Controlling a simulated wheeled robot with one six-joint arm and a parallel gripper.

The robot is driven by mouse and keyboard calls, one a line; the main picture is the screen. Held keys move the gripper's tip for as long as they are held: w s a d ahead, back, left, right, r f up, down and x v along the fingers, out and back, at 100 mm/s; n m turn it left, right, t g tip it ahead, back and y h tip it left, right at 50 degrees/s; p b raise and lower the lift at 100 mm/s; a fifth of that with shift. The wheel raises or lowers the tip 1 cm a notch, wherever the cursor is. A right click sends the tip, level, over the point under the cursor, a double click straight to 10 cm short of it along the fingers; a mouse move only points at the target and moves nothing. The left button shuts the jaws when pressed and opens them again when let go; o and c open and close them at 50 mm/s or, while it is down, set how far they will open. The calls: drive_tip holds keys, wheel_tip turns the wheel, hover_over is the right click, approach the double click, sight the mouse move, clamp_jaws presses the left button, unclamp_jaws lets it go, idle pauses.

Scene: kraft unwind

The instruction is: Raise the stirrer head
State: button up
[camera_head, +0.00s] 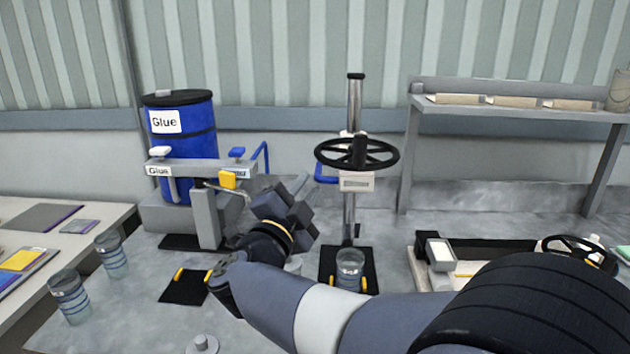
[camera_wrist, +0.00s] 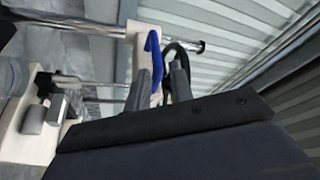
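The stirrer stand has an upright metal post (camera_head: 354,105), a black handwheel (camera_head: 357,154) and a pale head block (camera_head: 357,182). A blue handle (camera_head: 322,172) sticks out at the left of the head block. A clear ringed cup (camera_head: 349,268) stands on the black base below. My gripper (camera_head: 303,183) is just left of the blue handle. In the wrist view my gripper (camera_wrist: 160,65) has its two fingers apart, and the blue handle (camera_wrist: 153,45) shows in the gap between them. I cannot tell whether either finger touches it.
A blue glue drum (camera_head: 181,130) and a glue dispenser (camera_head: 205,215) stand at left. Two clear cups (camera_head: 111,255) (camera_head: 69,297) are by the left table (camera_head: 110,218). A grey shelf (camera_head: 500,108) is at right. A low bench device with a handwheel (camera_head: 572,250) is partly behind my arm.

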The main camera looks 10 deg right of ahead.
sight(318, 171)
drive_tip(key=v, duration=0.5)
drive_tip(key=shift+a+b, duration=0.1)
drive_tip(key=shift+b, duration=0.2)
drive_tip(key=shift+w, duration=0.1)
drive_tip(key=p+x, duration=0.2)
drive_tip(key=x, duration=0.8)
drive_tip(key=shift+w+d+r, duration=0.15)
drive_tip(key=shift+d, duration=0.2)
drive_tip(key=shift+w+f+b, duration=0.1)
drive_tip(key=shift+f+b, duration=0.2)
drive_tip(key=shift+f, duration=0.2)
